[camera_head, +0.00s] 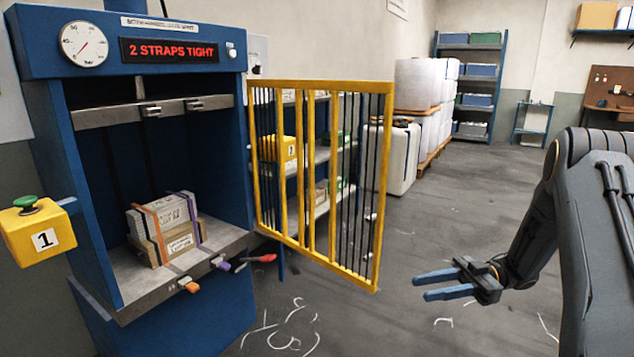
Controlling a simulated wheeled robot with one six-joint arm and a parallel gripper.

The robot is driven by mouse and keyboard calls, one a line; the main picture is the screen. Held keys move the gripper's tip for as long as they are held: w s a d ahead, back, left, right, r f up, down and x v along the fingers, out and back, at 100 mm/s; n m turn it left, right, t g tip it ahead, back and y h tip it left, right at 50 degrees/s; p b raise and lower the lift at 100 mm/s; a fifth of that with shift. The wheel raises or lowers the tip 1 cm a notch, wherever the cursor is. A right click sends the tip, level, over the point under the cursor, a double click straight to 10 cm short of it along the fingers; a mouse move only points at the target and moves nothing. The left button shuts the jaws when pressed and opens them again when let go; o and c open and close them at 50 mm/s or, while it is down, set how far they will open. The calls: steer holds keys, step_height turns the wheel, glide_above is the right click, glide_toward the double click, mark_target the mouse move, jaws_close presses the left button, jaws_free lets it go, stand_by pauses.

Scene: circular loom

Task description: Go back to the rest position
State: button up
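My gripper (421,288) is at the lower right of the head view, over the grey floor. Its two blue fingers point left and are apart, with nothing between them. It is to the right of the yellow barred gate (383,190) and clear of it. The gate stands swung open from the blue press (40,47). Inside the press, a bundle of boxes (165,225) sits on the metal bed with an orange strap and a purple strap around it. The press display (170,51) reads "2 STRAPS TIGHT".
Orange, purple and red handles (262,258) show at the bed's front edge. White wrapped stacks (415,85) and a blue shelf (478,95) stand behind. Floor around my gripper is clear except for strap scraps.

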steer(key=m+t+h, duration=0.7)
steer(key=t, duration=0.5)
glide_toward(382, 231)
steer(key=x, duration=0.5)
steer(key=shift+f, duration=0.1)
steer(key=s+d+m+g+h, duration=0.1)
steer(key=s+d+m+h, duration=0.2)
steer(key=s+m+h, duration=0.4)
steer(key=s+d+m+g+h, duration=0.1)
steer(key=s+d+m+h, duration=0.2)
steer(key=s+h, duration=0.35)
steer(key=s+a+m+g+y+p, duration=0.1)
steer(key=s+a+g, duration=0.2)
steer(key=s, duration=0.9)
steer(key=s+a+m+g+y+p, duration=0.1)
steer(key=s+a, duration=0.5)
steer(key=s, duration=0.6)
steer(key=shift+s+f+m+g+y, duration=0.2)
steer(key=shift+m+g+y, duration=0.35)
steer(key=shift+g, duration=0.75)
